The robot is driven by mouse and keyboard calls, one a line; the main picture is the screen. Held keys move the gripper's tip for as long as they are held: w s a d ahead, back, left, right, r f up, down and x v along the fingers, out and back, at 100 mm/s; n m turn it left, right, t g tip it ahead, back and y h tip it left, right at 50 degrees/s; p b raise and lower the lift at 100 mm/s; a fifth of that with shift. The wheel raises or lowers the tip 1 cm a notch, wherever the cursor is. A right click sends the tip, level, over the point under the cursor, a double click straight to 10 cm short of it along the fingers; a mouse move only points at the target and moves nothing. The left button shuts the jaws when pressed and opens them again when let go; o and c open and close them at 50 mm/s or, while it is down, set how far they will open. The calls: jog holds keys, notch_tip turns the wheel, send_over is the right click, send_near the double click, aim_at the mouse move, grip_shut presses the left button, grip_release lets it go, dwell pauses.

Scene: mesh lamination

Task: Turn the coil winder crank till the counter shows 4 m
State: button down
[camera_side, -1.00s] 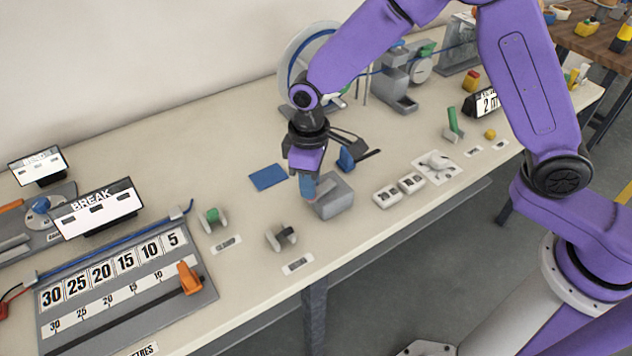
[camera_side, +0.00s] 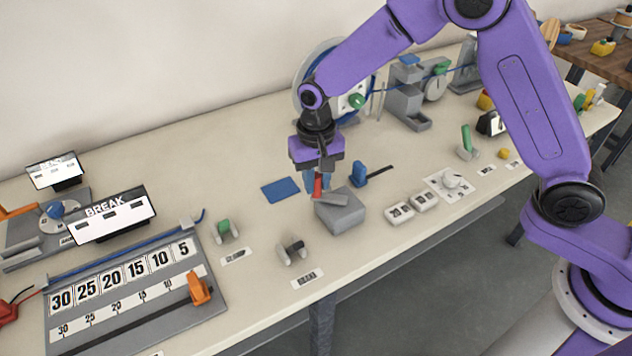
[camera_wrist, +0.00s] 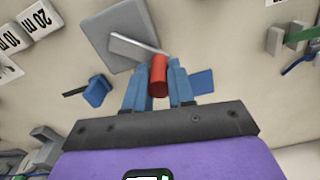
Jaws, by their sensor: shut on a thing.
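A grey block (camera_side: 340,213) carries a flat grey bar (camera_wrist: 138,45) with an upright red grip (camera_wrist: 159,77) at one end, like a crank. My gripper (camera_side: 318,186) has its blue fingers shut on the red grip, above the block's left rear side. In the wrist view, the fingers stand either side of the grip. A reel (camera_side: 303,84) with blue cable and a green knob (camera_side: 356,101) stands behind, partly hidden by my arm. A small dark display (camera_side: 490,123) at right is partly hidden by my arm, and its reading cannot be made out.
A blue pad (camera_side: 281,190) lies left of the block. A blue-handled tool (camera_side: 359,174) is close on its right, with white labelled blocks (camera_side: 400,213) beyond. A length board (camera_side: 125,290) and a BREAK sign (camera_side: 105,213) are at left. The bench between pad and wall is clear.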

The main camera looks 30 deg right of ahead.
jog(key=shift+w+d+m, duration=0.35)
jog(key=shift+w+m, duration=0.05)
jog(key=shift+m, duration=0.6)
jog(key=c, duration=1)
grip_release()
jog(key=shift+o, duration=0.2)
jog(key=shift+r, duration=0.1)
notch_tip(320, 180, up, 17)
jog(key=shift+r, duration=0.2)
